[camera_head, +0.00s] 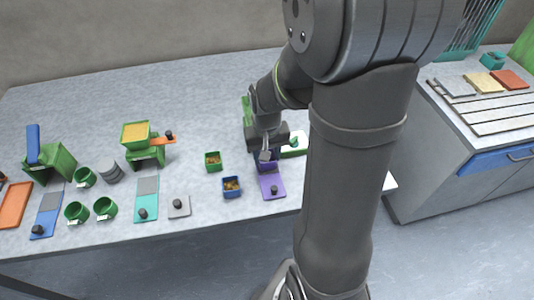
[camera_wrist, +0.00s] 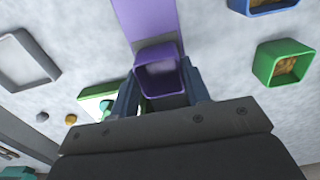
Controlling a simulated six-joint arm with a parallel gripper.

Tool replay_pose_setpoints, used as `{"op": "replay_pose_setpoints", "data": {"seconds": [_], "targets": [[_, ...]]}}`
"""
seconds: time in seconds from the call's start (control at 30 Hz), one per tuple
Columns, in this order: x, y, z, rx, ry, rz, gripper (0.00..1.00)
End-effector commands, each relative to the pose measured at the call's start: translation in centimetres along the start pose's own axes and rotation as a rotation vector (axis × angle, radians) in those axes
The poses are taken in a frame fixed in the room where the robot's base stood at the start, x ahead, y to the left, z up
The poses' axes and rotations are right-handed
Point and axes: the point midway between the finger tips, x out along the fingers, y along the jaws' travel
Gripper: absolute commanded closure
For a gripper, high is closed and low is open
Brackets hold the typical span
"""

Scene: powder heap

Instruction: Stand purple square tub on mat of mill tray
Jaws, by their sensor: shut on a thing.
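The purple square tub (camera_wrist: 160,76) sits between the two fingers of my gripper (camera_wrist: 160,90) in the wrist view, its open top facing the camera and looking empty. My gripper is shut on it. In the head view my gripper (camera_head: 266,157) is over the back end of a purple tray (camera_head: 272,183), and the tub is mostly hidden. The purple tray also shows as a strip beyond the tub in the wrist view (camera_wrist: 145,18). I cannot tell whether the tub touches the tray.
A blue tub (camera_head: 231,187) and a green tub (camera_head: 213,161), both with brown contents, stand left of the purple tray. A green-and-white item (camera_head: 294,144) is close on its right. A green mill with a yellow-filled hopper (camera_head: 137,133) stands further left. My arm hides part of the table.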

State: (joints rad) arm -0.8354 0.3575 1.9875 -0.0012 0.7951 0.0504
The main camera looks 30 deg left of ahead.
Motion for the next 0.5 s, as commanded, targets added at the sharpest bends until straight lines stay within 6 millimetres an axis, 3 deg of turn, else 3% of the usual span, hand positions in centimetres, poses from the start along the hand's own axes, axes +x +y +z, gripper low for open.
{"op": "replay_pose_setpoints", "data": {"seconds": [0.17, 0.2, 0.3, 0.5], "targets": [[0.31, 0.01, 0.01, 0.0, -0.001, 0.0, 0.83], [0.33, 0.01, 0.0, 0.0, 0.0, 0.0, 0.53], [0.3, 0.01, -0.01, 0.0, 0.0, 0.0, 0.35], [0.29, 0.01, -0.01, 0.0, 0.0, 0.0, 0.35]]}}
